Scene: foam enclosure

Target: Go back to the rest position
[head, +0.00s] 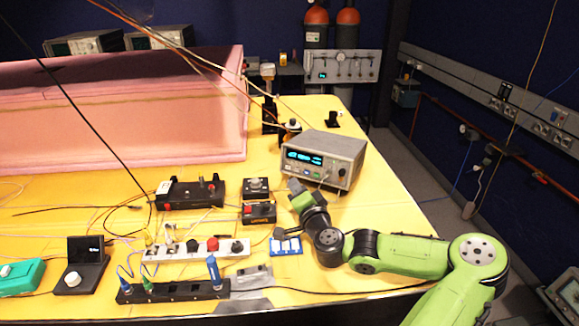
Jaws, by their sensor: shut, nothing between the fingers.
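My green arm reaches in from the lower right, over the front right of the yellow bench (375,205).
A grey instrument with a lit display (323,160) stands behind my wrist. Black boxes (258,212), a white strip with knobs (195,250) and a black socket strip (172,291) lie to the left. A pink foam enclosure (120,125) stands at the back left. Cables hang overhead.

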